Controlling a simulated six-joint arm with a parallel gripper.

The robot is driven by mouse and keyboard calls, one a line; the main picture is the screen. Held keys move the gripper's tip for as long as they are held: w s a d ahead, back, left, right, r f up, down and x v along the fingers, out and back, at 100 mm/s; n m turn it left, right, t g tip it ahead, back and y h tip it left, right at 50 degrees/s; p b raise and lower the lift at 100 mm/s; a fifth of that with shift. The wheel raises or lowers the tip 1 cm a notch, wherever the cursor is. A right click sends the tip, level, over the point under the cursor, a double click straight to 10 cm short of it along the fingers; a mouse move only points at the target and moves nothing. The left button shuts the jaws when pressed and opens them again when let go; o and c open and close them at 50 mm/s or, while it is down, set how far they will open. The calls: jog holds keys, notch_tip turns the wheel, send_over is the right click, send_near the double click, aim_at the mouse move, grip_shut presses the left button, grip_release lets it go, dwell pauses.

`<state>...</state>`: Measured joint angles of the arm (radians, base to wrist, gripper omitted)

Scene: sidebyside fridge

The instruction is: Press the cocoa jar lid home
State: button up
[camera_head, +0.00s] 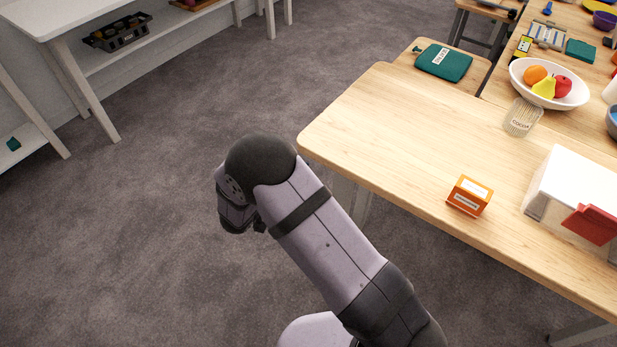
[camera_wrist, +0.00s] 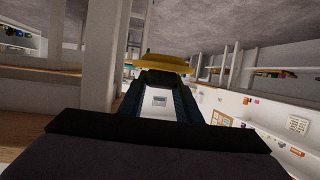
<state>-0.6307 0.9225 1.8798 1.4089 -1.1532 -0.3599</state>
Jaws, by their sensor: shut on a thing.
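The cocoa jar (camera_head: 521,118) is a clear, ribbed jar with a COCOA label. It stands on the wooden table in front of the fruit bowl, and I see no coloured lid on it. In the wrist view my gripper (camera_wrist: 164,76) is shut on a flat yellow thing (camera_wrist: 166,62), which looks like a lid. It spans across both dark fingertips. In the head view my arm is folded left of the table, over the floor and well apart from the jar. My fingers and the yellow thing are hidden there.
The wooden table (camera_head: 410,115) holds an orange box (camera_head: 469,196), a white case (camera_head: 574,185) with a red part, and a white bowl (camera_head: 520,76) of fruit close behind the jar. A teal pouch (camera_head: 443,62) lies beyond. The table's left end is clear.

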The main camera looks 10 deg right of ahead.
jog(key=w+d+r+n+y+p, duration=0.2)
jog(key=w+r+p, duration=1.1)
jog(key=r+p, duration=0.25)
jog(key=d+r+m+h+p, duration=0.1)
jog(key=d+r, duration=0.1)
jog(key=d, duration=0.5)
jog(key=d+r+m+h+p, duration=0.1)
jog(key=d+r, duration=0.1)
jog(key=d, duration=0.4)
jog(key=d+r+m+g+h+p, duration=0.1)
jog(key=d+r, duration=0.1)
jog(key=d, duration=0.5)
jog(key=shift+w+d, duration=0.15)
jog(key=shift+d, duration=0.2)
jog(key=s+d+r+m+g+h+p, duration=0.1)
jog(key=s+d, duration=0.5)
jog(key=d, duration=0.6)
jog(key=s+d+r+m+g+h+p, duration=0.1)
jog(key=s+d+r, duration=0.4)
jog(key=d, duration=0.6)
jog(key=s+d+r+m+g+h+p, duration=0.2)
jog(key=s+d, duration=0.6)
jog(key=d, duration=0.4)
jog(key=shift+s+d+r+m+g+p, duration=0.35)
jog(key=shift+r+m+g+p, duration=0.3)
jog(key=shift+m+g+p, duration=0.35)
jog(key=shift+a, duration=0.1)
